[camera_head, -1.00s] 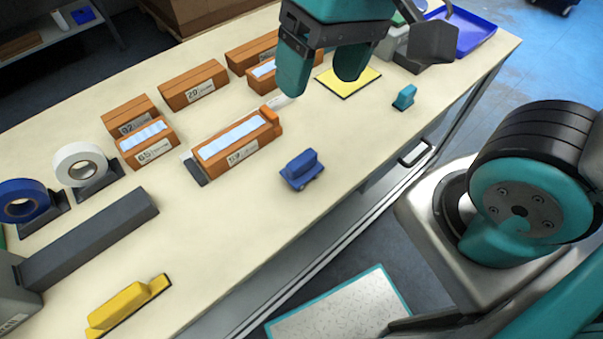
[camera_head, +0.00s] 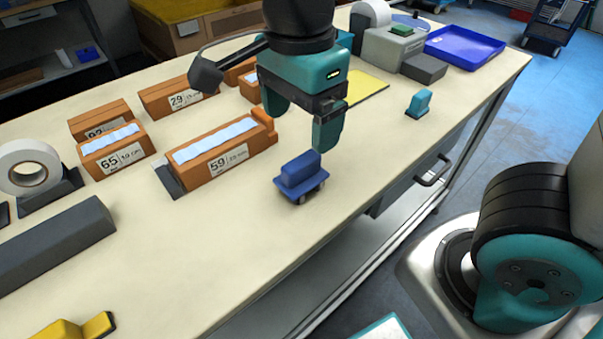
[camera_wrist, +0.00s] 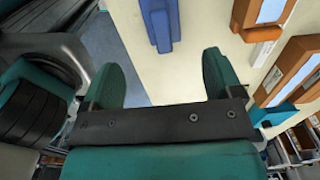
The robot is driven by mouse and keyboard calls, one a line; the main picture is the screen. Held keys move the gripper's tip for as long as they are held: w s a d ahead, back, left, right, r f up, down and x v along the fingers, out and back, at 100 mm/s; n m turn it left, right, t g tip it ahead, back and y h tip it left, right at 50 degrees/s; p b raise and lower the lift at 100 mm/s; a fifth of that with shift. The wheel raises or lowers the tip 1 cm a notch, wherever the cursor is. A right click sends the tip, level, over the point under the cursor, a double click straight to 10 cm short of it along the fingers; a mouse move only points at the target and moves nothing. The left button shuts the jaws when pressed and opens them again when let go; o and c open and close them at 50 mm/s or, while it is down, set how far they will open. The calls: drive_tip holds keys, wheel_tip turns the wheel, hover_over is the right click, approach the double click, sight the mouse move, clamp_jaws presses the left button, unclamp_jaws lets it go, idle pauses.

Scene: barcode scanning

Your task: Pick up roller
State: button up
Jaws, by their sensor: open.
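A blue block with small wheels, which looks like the roller (camera_head: 300,176), stands on the cream table near its front edge. It also shows at the top of the wrist view (camera_wrist: 159,22), beyond and between the fingertips. My gripper (camera_head: 300,124) is open and empty above the table, just behind and above the roller in the head view. Its two teal fingers also show in the wrist view (camera_wrist: 163,72), apart, with nothing between them. The gripper does not appear to touch the roller.
An orange box marked 59 (camera_head: 222,150) stands left of the roller. A small teal block (camera_head: 419,103) stands to its right. A yellow pad (camera_head: 368,86) lies behind, partly hidden by my gripper. A blue tray (camera_head: 465,48) sits at the far right. Table around the roller is clear.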

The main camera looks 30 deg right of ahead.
sight(302, 160)
wheel_tip(302, 160, down, 10)
drive_tip(key=shift+w+d+b, duration=0.1)
drive_tip(key=shift+d+b, duration=0.05)
drive_tip(key=shift+b, duration=0.65)
drive_tip(key=shift+r, duration=0.1)
drive_tip(key=c, duration=1.1)
